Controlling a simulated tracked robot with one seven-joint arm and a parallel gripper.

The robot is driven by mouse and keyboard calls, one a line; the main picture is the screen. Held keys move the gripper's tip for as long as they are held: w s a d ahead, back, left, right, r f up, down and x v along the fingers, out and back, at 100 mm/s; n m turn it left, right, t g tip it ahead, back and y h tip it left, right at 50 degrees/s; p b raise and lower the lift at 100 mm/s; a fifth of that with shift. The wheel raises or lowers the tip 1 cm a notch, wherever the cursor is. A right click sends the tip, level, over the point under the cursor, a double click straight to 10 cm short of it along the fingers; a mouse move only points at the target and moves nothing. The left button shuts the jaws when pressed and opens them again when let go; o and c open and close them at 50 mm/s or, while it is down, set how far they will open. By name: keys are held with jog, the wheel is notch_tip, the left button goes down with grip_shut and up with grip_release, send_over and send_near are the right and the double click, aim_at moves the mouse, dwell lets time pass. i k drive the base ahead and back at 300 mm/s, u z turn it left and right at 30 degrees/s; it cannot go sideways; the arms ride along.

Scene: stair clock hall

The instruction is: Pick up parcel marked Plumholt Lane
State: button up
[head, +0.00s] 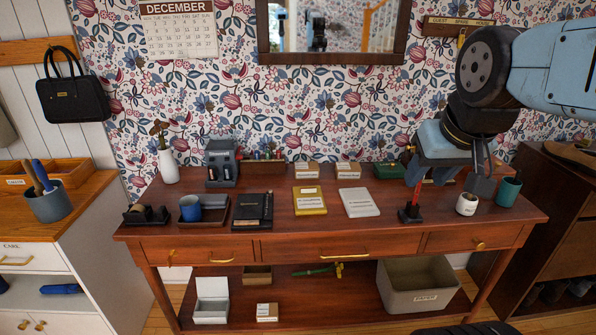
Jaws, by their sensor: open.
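Small tan boxes with white labels could be the parcel, but the lettering is too small to read, so I cannot tell which is marked Plumholt Lane. One box (306,170) and another box (348,170) stand at the back of the desk (330,244) against the wall. A third box (267,312) sits on the lower shelf. My gripper (449,180) is open above the desk's right part, right of the back boxes, with nothing visible between its fingers. It hides part of the desk's back right.
Below my gripper are a red-handled stamp (410,213), a white pot (467,204) and a green cup (508,191). A yellow book (309,201) and white packet (358,203) lie mid-desk. A paper bin (418,290) stands on the lower shelf. The desk's front strip is clear.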

aim_at(303, 170)
jog(key=u, duration=0.1)
jog(key=i, duration=1)
jog(key=z, duration=0.1)
